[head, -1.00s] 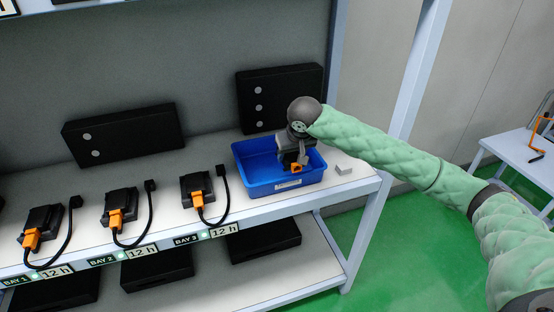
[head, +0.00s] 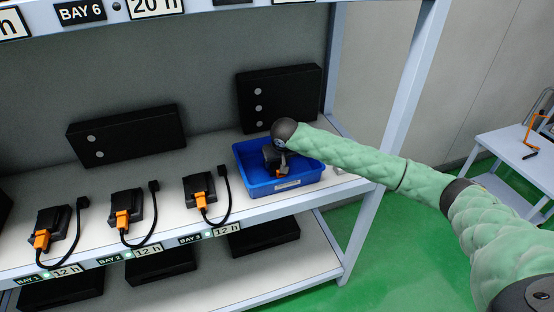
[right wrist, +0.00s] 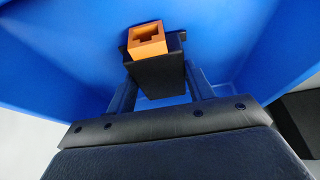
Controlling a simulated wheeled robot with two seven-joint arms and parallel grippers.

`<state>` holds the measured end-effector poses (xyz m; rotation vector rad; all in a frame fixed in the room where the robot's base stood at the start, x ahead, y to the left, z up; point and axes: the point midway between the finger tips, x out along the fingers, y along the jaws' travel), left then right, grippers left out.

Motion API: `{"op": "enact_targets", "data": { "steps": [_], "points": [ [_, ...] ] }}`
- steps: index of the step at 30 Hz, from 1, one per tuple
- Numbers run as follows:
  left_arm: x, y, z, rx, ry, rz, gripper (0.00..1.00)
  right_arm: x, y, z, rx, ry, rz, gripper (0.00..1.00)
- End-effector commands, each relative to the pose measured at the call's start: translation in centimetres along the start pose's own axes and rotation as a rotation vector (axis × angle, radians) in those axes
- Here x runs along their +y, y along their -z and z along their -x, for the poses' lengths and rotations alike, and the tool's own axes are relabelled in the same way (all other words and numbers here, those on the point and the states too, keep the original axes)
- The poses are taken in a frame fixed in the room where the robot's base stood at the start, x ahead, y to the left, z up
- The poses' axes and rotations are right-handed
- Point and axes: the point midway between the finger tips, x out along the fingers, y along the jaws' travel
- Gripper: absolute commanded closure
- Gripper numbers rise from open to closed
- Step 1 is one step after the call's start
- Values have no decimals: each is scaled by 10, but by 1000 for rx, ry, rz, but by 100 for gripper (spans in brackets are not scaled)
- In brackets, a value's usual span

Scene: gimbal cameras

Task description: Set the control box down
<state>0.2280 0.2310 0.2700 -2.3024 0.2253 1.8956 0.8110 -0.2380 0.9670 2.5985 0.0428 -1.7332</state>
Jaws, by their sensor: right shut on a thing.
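The control box (right wrist: 158,80) is a small black box with an orange socket (right wrist: 147,40) on its end. My right gripper (head: 277,157) is shut on it, with a finger on either side in the right wrist view. The gripper and box are down inside the blue bin (head: 291,184) at the right end of the shelf. In the head view the box is mostly hidden by the gripper; its orange part (head: 281,174) shows. I cannot tell whether the box touches the bin floor. My left gripper is not in view.
Black units with orange plugs and cables stand left of the bin, at bay 3 (head: 199,186), bay 2 (head: 126,207) and bay 1 (head: 50,223). A tall black case (head: 300,97) stands behind the bin. A shelf post (head: 410,100) rises at the right.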

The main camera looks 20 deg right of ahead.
Motion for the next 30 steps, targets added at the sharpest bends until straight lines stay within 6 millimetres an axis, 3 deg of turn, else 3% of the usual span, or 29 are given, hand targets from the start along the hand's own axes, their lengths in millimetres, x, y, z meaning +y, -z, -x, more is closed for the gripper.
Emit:
{"op": "enact_targets", "data": {
  "steps": [12,13,16,26,30],
  "points": [
    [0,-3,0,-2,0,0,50,0,-2,-4,0,0,-1,74],
    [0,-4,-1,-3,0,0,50,0,-2,-5,1,0,0,44],
    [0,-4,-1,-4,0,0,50,0,-2,-4,1,0,0,26],
    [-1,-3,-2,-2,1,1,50,0,-1,-3,1,0,0,26],
    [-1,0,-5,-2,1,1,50,0,-1,7,3,1,0,26]
  ]
}}
